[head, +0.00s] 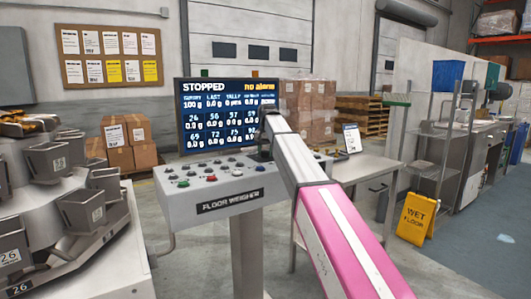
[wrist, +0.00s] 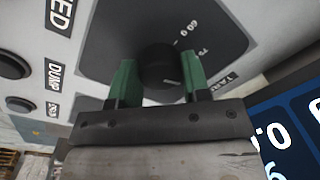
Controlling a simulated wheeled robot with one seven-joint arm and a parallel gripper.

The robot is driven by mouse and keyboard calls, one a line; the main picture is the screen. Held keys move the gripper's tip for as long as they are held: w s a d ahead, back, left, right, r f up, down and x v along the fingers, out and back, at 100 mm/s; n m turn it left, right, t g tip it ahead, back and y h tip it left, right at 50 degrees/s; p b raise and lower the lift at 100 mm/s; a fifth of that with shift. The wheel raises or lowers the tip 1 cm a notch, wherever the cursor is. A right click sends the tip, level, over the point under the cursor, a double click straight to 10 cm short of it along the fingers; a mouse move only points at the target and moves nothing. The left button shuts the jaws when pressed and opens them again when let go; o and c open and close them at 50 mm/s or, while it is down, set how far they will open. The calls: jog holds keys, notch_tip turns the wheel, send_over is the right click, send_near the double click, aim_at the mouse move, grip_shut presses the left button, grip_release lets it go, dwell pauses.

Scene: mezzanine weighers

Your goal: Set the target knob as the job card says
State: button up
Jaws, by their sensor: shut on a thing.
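In the wrist view my gripper (wrist: 157,80) has its green fingers on either side of a black round knob (wrist: 158,66), shut on it. The knob sits on a dark dial plate with white numbers, of which 60 and 75 show in part. A partly covered label lies beside the right finger. In the head view my arm reaches over the floor weigher panel (head: 222,207), and the knob is hidden there. The screen (head: 226,86) reads STOPPED and no alarm, with 100 g in its first column. A small card (head: 352,138) stands on the side table, its text too small to read.
Other knobs and buttons (head: 183,183) lie along the panel left of my arm. The weigher's metal buckets (head: 88,211) are at left. A side table (head: 352,168) is at right, with a yellow wet floor sign (head: 416,219) beyond.

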jog(key=n, duration=0.6)
jog(key=shift+n, duration=0.3)
dwell(0.4)
jog(key=o, duration=0.9)
